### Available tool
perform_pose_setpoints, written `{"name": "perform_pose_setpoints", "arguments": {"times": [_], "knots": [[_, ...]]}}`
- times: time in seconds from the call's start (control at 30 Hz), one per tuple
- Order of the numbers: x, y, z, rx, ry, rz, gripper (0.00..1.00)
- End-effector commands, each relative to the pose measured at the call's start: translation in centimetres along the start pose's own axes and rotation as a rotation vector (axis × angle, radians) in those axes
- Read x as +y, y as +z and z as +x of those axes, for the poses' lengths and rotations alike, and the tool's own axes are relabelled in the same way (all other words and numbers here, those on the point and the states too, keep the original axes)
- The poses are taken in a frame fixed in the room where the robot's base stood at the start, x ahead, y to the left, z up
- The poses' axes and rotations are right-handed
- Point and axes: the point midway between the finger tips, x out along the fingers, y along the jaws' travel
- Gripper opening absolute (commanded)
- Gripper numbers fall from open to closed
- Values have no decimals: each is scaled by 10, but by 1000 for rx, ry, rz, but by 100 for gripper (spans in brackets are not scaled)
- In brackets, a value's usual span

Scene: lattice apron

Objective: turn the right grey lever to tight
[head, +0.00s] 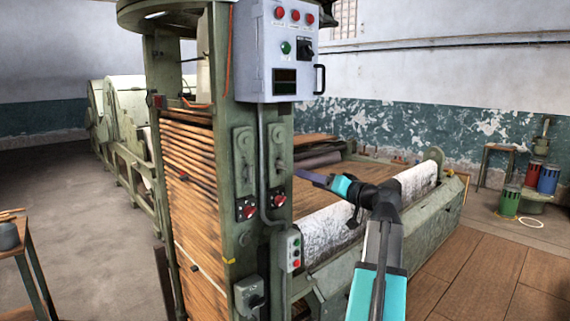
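The right grey lever (279,167) is on a narrow upright plate on the green machine post, above a red knob. The left grey lever (245,174) is on a similar plate to its left. The levers are small here, and I cannot read any tight marking or tell their exact setting. My gripper (301,174) points left, its tip just right of the right lever in the picture. I cannot tell whether it touches the lever, or whether its fingers are open or shut.
A grey control box (279,52) with red and green buttons and a black handle juts out above the levers. A conduit (263,165) runs down between the levers. A small button box (291,250) sits below. A white roller (330,229) lies behind my arm.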

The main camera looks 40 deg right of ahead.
Motion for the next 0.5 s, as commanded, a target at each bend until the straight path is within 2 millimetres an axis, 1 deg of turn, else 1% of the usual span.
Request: {"name": "perform_pose_setpoints", "arguments": {"times": [0.03,0.13,0.5], "knots": [[-2,-9,-5,12,-1,-7,61],[-5,-17,-10,26,-3,-14,61],[-1,-20,-13,30,2,-14,61]]}}
